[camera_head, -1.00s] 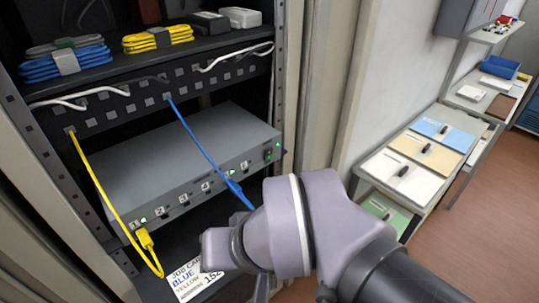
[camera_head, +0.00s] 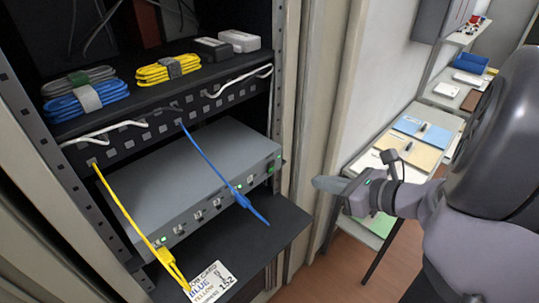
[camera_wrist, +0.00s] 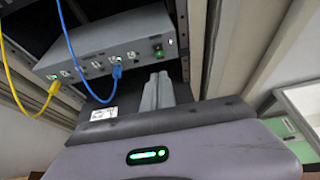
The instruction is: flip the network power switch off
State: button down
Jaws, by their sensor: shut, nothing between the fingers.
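The grey network box (camera_head: 190,180) sits on a rack shelf, with a row of ports along its front. A small green-lit power switch (camera_head: 270,169) is at the right end of that front; it also shows in the wrist view (camera_wrist: 158,50). My gripper (camera_head: 318,184) is to the right of the rack, apart from the switch, its fingers together and empty. In the wrist view the closed fingers (camera_wrist: 158,80) point toward the box, below the switch. A blue cable (camera_head: 212,165) and a yellow cable (camera_head: 125,213) hang down across the box front.
A job card (camera_head: 210,283) lies on the black shelf (camera_head: 265,235) below the box. Coiled cables (camera_head: 168,68) and small boxes (camera_head: 240,41) sit on the shelf above. The rack's right post stands near my gripper. A side table (camera_head: 375,160) with panels is at the right.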

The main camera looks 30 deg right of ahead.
jog(key=b, duration=0.3)
send_near(271, 166)
notch_tip(271, 166, down, 4)
jog(key=w, duration=0.3)
jog(key=w+a+r, duration=0.1)
jog(key=shift+w+a+r, duration=0.1)
jog(key=shift+w+a, duration=0.15)
jog(key=shift+w, duration=0.05)
jog(key=shift+w+a+r, duration=0.15)
jog(key=shift+w, duration=0.35)
